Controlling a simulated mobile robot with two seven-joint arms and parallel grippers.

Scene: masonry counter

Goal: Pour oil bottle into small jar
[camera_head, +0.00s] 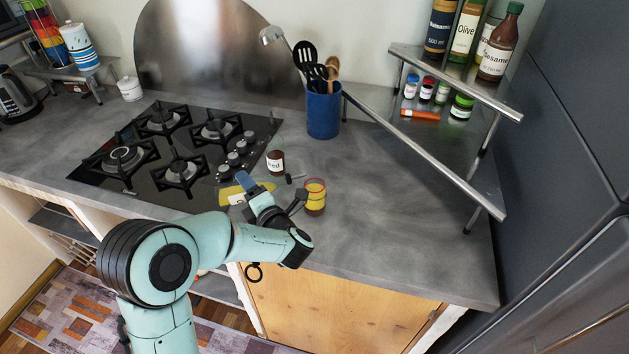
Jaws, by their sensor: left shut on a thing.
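My left gripper (272,197) is low over the counter, right of the hob, shut on a yellow oil bottle (231,191) with a pale label. The bottle looks tipped well over, nearly lying flat; the gripper hides part of it, and I cannot tell where its mouth is. A small clear jar (315,196) with a red rim and yellow contents stands upright on the counter just right of the gripper. Whether any oil is flowing is too small to tell. My right gripper is not in view.
A dark labelled jar (275,162) stands just behind the gripper. The hob (178,150) is to the left. A blue utensil pot (323,113) is behind. A metal shelf (460,80) with bottles and small jars is at right. Counter right of the red-rimmed jar is clear.

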